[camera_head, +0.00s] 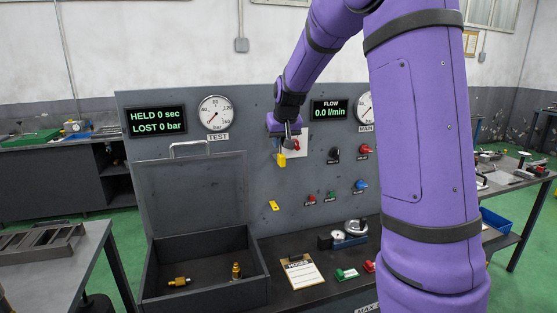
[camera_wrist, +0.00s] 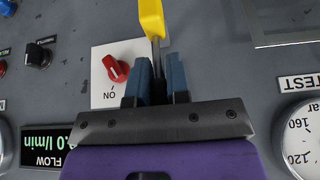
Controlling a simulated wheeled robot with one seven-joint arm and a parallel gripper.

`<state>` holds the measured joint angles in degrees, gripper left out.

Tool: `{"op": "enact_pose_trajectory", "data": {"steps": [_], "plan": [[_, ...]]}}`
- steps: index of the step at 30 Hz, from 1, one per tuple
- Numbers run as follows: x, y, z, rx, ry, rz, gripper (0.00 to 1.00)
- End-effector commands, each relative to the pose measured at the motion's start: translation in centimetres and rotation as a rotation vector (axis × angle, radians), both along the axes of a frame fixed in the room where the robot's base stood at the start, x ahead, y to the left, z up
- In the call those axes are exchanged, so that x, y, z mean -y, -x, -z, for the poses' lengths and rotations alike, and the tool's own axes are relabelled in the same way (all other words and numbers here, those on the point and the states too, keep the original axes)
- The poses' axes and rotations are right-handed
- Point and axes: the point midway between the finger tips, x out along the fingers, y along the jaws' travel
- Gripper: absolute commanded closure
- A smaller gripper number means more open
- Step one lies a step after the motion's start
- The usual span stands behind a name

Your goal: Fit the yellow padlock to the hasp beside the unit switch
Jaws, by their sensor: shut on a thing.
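The yellow padlock (camera_head: 281,160) hangs body-down below my gripper (camera_head: 288,140) in the head view, in front of the panel. In the wrist view the padlock (camera_wrist: 151,18) shows at the top, with its grey shackle running down between the two blue fingers of my gripper (camera_wrist: 157,80). My gripper is shut on the padlock at its shackle. The red unit switch (camera_wrist: 115,68) sits on a white plate (camera_wrist: 101,92) marked ON, beside the padlock; in the head view it (camera_head: 296,145) is just right of the fingers. I cannot make out the hasp.
The grey panel carries a TEST gauge (camera_head: 215,113), displays, and several coloured knobs right of the switch. A small yellow piece (camera_head: 274,206) is lower on the panel. An open-lidded box (camera_head: 205,290) with brass fittings stands below left; a clipboard (camera_head: 301,273) lies on the bench.

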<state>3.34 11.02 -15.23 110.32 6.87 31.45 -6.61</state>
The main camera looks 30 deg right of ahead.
Motion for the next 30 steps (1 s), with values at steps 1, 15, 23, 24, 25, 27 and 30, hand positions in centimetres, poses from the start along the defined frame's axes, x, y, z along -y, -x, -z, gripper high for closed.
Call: {"op": "enact_pose_trajectory", "data": {"steps": [1,15,23,24,25,27,30], "plan": [[0.0,0.0,0.0,0.000,0.000,0.000,1.00],[0.0,0.0,0.6,0.001,0.000,0.000,1.00],[0.0,0.0,1.2,0.001,0.000,0.000,1.00],[0.0,0.0,1.2,0.001,0.000,0.000,1.00],[0.0,0.0,1.3,0.001,0.000,0.000,1.00],[0.0,0.0,1.5,0.000,0.000,0.000,1.00],[0.0,0.0,1.7,0.001,0.000,0.000,1.00]]}}
